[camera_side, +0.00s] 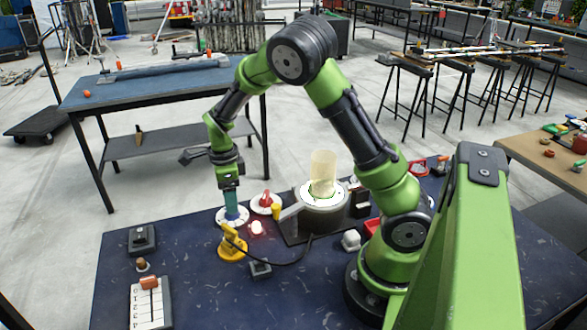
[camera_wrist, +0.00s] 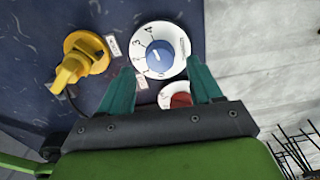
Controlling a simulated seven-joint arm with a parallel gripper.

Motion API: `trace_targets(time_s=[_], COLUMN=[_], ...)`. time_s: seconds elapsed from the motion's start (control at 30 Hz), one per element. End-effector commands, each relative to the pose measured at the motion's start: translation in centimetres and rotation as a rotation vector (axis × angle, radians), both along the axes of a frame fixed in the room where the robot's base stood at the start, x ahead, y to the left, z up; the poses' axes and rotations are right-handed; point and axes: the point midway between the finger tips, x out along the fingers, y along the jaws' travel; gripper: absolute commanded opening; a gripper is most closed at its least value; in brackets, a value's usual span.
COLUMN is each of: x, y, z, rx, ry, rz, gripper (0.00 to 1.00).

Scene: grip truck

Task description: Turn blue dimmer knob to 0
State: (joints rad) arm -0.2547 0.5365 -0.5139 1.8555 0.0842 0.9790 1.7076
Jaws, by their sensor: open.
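The blue dimmer knob (camera_wrist: 160,57) sits in the middle of a round white dial (camera_wrist: 174,33) with printed numbers. A short pale mark shows on the knob's top; the exact number it points to cannot be read surely. My gripper (camera_wrist: 160,66) is open, with its teal fingers apart on the left and right sides of the knob in the wrist view. I cannot tell whether the fingers touch it. In the side view my gripper (camera_side: 230,200) points down just above the white dial (camera_side: 233,217), and its fingers largely hide the knob.
A yellow rotary handle (camera_wrist: 82,60) is left of the dial. In the side view a lit red lamp (camera_side: 256,228) and a cylinder on a round stand (camera_side: 323,173) are nearby.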

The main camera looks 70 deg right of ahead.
Motion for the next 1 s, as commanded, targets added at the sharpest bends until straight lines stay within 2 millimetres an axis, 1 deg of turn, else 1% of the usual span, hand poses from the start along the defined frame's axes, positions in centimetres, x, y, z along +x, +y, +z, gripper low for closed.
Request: trace_targets(time_s=[0.03,0.1,0.23,0.37,0.57,0.6,0.93,0.97,1.0], x=[-0.1,-0.1,-0.1,0.0,0.0,0.0,0.0,0.0,0.0], y=[-0.1,-0.1,0.0,0.0,0.0,0.0,0.0,0.0,0.0], z=[-0.9,-1.8,-2.9,-3.3,-3.3,-3.3,-3.3,-3.3,-3.3], rx=[-0.001,-0.001,0.001,0.0,0.0,0.0,0.0,0.0,0.0], ry=[0.004,0.004,0.002,0.0,0.0,0.0,0.0,0.0,0.0], rz=[-0.001,-0.001,0.0,0.001,0.001,0.001,0.001,0.001,0.001], gripper=[0.64,0.64,0.64,0.64,0.64,0.63,0.12,0.08,0.08])
